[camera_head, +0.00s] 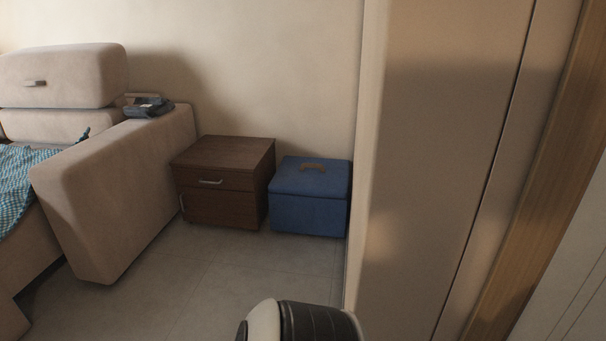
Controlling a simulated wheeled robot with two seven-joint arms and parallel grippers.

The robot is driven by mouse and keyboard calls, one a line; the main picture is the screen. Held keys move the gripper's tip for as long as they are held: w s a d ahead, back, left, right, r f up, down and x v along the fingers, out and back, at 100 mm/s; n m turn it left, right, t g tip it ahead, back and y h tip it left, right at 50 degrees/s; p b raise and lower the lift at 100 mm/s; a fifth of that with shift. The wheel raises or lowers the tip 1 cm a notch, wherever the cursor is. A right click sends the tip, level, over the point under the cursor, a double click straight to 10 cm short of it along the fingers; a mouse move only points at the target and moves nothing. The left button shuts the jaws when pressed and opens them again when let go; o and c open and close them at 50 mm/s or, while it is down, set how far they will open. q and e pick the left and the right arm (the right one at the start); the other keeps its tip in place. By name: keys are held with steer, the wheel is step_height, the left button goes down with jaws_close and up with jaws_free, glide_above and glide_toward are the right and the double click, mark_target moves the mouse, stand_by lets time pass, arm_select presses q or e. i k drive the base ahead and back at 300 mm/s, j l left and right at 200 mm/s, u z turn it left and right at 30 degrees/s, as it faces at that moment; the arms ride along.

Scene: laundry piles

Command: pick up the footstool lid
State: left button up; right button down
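A blue box-shaped footstool (308,216) stands on the floor against the back wall. The footstool is right of a dark brown cabinet and left of a tall beige panel. Part of my own arm shows at the bottom centre, well in front of the footstool. Neither gripper's fingers are in view.
The dark brown cabinet (222,182) stands close beside the footstool. A beige sofa (118,190) with folded dark cloth (149,108) on its armrest is at left. The tall beige panel (430,170) blocks the right. The tiled floor (230,275) in front is clear.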

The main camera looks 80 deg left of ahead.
mark_target(322, 177)
steer(key=k+j+u, duration=0.1)
steer(key=u, duration=0.35)
steer(key=k+j+u, duration=0.1)
steer(key=j+u, duration=0.5)
steer(key=u, duration=0.25)
steer(key=j+u, duration=0.3)
steer(key=u, duration=0.15)
steer(key=j+u, duration=0.1)
steer(key=j, duration=0.45)
steer(key=i+j, duration=0.1)
steer(key=j, duration=0.5)
steer(key=j+u, duration=0.15)
steer(key=j, duration=0.4)
steer(key=i+z, duration=0.3)
steer(key=i, duration=0.2)
steer(key=i+j+z, duration=0.3)
steer(key=i, duration=0.2)
steer(key=i+j+z, duration=0.55)
steer(key=i+j, duration=0.45)
steer(key=j, duration=0.1)
